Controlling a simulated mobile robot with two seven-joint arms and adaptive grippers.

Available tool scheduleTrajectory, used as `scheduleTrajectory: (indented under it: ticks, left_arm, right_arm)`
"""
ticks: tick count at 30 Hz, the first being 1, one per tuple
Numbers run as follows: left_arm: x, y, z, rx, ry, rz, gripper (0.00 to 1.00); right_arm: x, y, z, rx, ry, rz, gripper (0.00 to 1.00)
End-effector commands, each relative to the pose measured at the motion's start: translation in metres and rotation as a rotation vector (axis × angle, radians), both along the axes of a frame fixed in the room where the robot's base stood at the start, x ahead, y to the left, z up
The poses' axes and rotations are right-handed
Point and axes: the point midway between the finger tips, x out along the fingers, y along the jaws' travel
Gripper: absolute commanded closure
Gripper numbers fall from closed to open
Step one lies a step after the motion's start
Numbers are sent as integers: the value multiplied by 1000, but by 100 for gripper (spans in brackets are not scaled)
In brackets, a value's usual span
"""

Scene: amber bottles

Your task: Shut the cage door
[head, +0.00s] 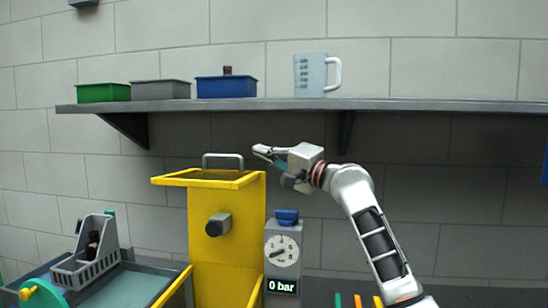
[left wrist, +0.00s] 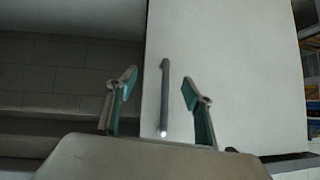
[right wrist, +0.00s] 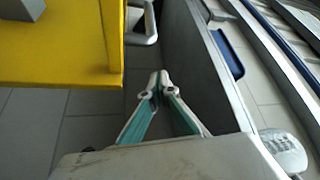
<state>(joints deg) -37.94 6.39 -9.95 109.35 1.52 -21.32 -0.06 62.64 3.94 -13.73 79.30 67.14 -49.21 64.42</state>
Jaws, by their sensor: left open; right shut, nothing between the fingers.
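A yellow cage-like housing (head: 225,240) stands in the middle of the head view. Its yellow top frame (head: 165,181) sticks out to the left, with a grey bar handle (head: 222,156) above it. I cannot tell for sure which part is the door. My right gripper (head: 262,152) is shut and empty, just right of the handle. In the right wrist view its fingertips (right wrist: 160,80) are apart from the yellow panel (right wrist: 60,45) and the handle (right wrist: 147,25). My left gripper (left wrist: 160,85) is open, outside the head view, with a dark upright bar (left wrist: 164,95) on a pale panel showing between its fingers.
A grey wall shelf (head: 400,105) above holds green (head: 103,93), grey (head: 160,90) and blue bins (head: 225,87) and a jug (head: 311,75). A gauge post (head: 283,255) reading 0 bar stands right of the housing. A rack with a brown bottle (head: 92,245) is at left.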

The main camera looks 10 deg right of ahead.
Motion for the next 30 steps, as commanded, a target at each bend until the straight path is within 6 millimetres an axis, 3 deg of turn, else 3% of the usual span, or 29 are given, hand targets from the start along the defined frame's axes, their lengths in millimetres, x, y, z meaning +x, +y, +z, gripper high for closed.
scheduleTrajectory:
  ticks: [6,18,30]
  left_arm:
    - [5,0,2,0,-9,1,49]
    - [9,5,4,11,-16,-6,49]
    - [4,6,2,13,-8,-7,49]
  right_arm:
    - [14,15,3,0,0,1,100]
    - [-15,31,-9,0,0,0,100]
    - [-17,32,-10,0,0,-1,100]
